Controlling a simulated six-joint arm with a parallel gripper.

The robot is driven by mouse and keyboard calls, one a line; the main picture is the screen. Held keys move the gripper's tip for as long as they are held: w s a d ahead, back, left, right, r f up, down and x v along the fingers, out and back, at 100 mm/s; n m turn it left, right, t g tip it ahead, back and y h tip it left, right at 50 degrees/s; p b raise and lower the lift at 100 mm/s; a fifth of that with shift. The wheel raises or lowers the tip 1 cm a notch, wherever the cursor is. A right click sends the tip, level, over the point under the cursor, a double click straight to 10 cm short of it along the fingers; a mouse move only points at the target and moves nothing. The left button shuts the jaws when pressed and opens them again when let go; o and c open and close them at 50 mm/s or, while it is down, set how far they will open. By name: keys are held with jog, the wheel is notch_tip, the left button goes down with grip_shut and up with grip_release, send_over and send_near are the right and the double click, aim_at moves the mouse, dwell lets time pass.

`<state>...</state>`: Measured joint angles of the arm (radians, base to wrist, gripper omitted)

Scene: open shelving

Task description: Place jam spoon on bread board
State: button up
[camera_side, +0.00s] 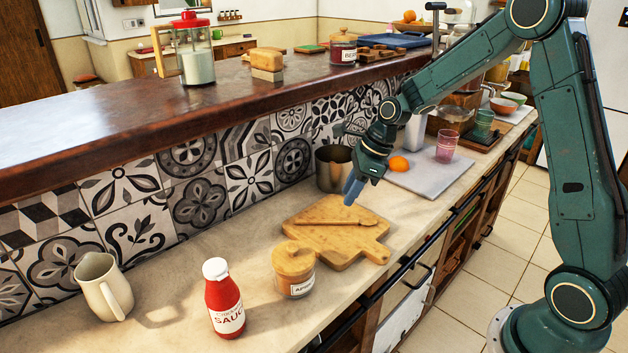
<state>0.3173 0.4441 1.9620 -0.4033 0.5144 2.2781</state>
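The bread board (350,250) is a light wooden board with a handle, lying flat on the counter in the middle of the view. A thin wooden spoon (325,222) lies across the board's upper part; I take it to be the jam spoon. My gripper (350,195) points down above the back right edge of the board, apart from the spoon. Its blue-grey fingers are seen edge-on, so whether they are parted is unclear. I see nothing held in it.
A lidded glass jar (294,270) stands at the board's front left. A red sauce bottle (223,300) and a cream jug (103,287) stand further left. A metal pot (333,170) stands behind the board. An orange (399,164) and a pink glass (446,146) are to the right.

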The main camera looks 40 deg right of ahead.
jog(key=shift+v, duration=2.45)
jog(key=s+a+r+n+t+h, duration=0.1)
jog(key=s+a+r+n, duration=0.2)
jog(key=s+r+n, duration=0.3)
jog(key=s+a+r+n+h, duration=0.1)
jog(key=s+a+r+n, duration=0.25)
jog(key=s+n, duration=0.45)
jog(key=s+r+n+t+h, duration=0.1)
jog(key=s+r+n, duration=0.1)
jog(key=s+n, duration=1)
jog(key=shift+n, duration=0.5)
